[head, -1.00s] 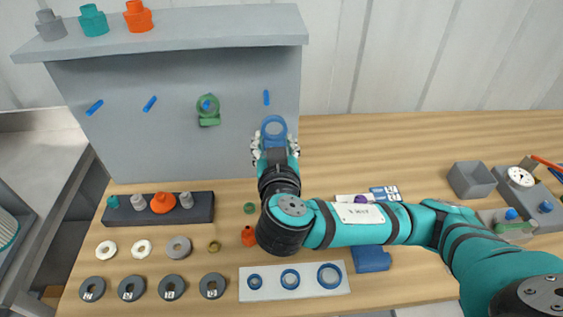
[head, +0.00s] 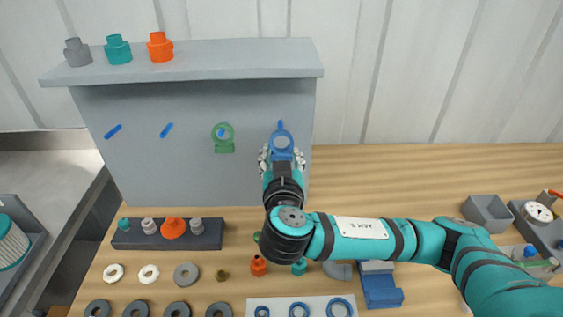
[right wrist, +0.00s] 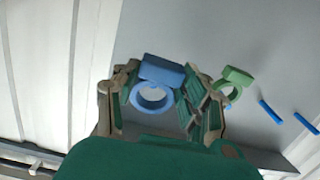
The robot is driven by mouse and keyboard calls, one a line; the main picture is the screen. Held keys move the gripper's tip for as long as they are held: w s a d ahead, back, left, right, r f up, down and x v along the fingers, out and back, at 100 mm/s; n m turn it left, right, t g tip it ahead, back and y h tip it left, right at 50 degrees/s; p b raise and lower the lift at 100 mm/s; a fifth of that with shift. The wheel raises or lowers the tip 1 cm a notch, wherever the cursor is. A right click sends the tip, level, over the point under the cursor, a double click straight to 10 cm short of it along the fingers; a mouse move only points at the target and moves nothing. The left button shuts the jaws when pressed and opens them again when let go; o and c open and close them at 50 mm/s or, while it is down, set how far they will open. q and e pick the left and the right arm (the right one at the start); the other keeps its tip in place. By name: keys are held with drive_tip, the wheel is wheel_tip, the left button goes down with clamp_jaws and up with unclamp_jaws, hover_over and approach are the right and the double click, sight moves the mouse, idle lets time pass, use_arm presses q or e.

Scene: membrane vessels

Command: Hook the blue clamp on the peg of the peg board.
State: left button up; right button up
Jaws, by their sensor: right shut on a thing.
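The blue clamp (head: 281,142), a ring with a block base, is held ring-up by my right gripper (head: 281,157) in front of the grey peg board (head: 170,175). In the right wrist view the clamp (right wrist: 153,95) sits between the fingers of my right gripper (right wrist: 160,88). In the head view a blue peg (head: 280,125) shows just above the ring's top edge; I cannot tell whether the ring touches it. A green clamp (head: 223,138) hangs on another peg to the left. Two bare pegs (head: 166,130) are further left. My left gripper is not in view.
Grey, teal and orange stepped parts stand on the board's top shelf (head: 200,62). A dark rack (head: 168,238) with several fittings stands below the board. Washers and a white plate (head: 280,305) with blue rings lie in front. The wooden table (head: 420,165) is clear at the back right.

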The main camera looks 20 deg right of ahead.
drive_tip(key=shift+x, duration=2)
drive_tip(key=shift+w+d+f+b, duration=0.15)
drive_tip(key=shift+w+f+b, duration=0.2)
drive_tip(key=shift+w+b, duration=0.5)
drive_tip(key=shift+s, duration=0.1)
drive_tip(key=o, duration=1.1)
